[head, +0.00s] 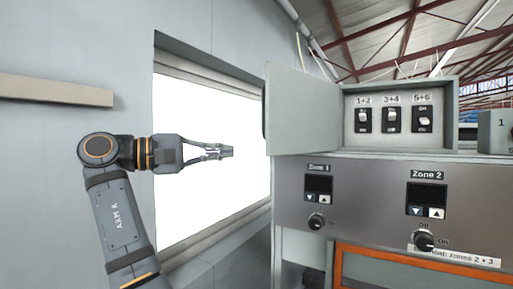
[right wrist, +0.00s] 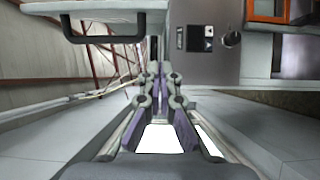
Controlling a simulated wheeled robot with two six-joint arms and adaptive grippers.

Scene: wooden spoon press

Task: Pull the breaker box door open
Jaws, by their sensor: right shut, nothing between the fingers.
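The breaker box (head: 451,115) stands on top of the control panel at the right of the head view. Its grey door (head: 301,112) is swung open to the left, and labelled switches show inside. A dark edge, perhaps part of the handle, shows at the door's left side. In the right wrist view the door (right wrist: 85,6) is at the upper left, with a dark bar handle (right wrist: 105,39) on it. My right gripper (head: 229,151) is shut and empty, left of the door and apart from it; its fingers also show in the right wrist view (right wrist: 159,72). My left gripper is not in view.
Below the box is the control panel (head: 345,177) with displays and knobs for Zone 1 and Zone 2. An orange-framed oven window (head: 400,262) is under it. A bright wall opening (head: 200,205) lies behind my right gripper. A ledge (head: 55,89) juts out at the left.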

